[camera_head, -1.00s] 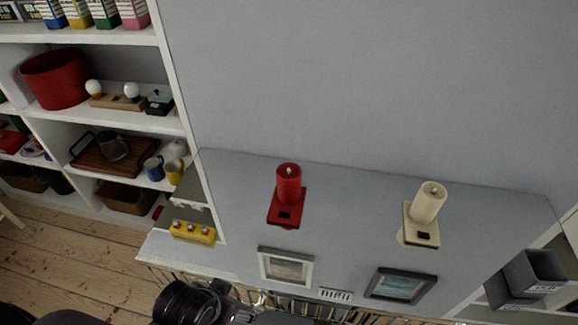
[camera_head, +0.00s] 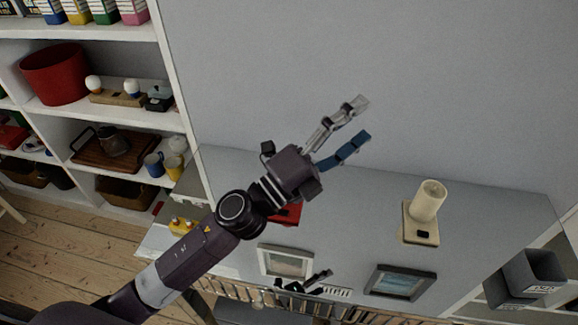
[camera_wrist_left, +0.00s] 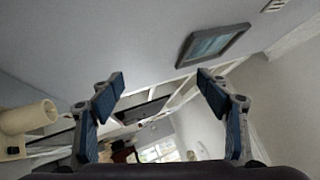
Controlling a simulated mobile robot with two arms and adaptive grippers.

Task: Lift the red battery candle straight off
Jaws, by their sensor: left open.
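The red battery candle is hidden behind my left gripper in the head view. Only part of its red base (camera_head: 287,214) shows below my wrist. My left gripper (camera_head: 362,120) is open and empty, with its fingers pointing up and right in front of the wall. In the left wrist view, my open fingers (camera_wrist_left: 160,81) have nothing between them, and the red candle does not show.
A cream candle (camera_head: 429,201) on its holder stands to the right and shows in the left wrist view (camera_wrist_left: 28,117). Below are a white-framed picture (camera_head: 285,262) and a dark-framed picture (camera_head: 400,283). White shelving (camera_head: 176,95) stands left.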

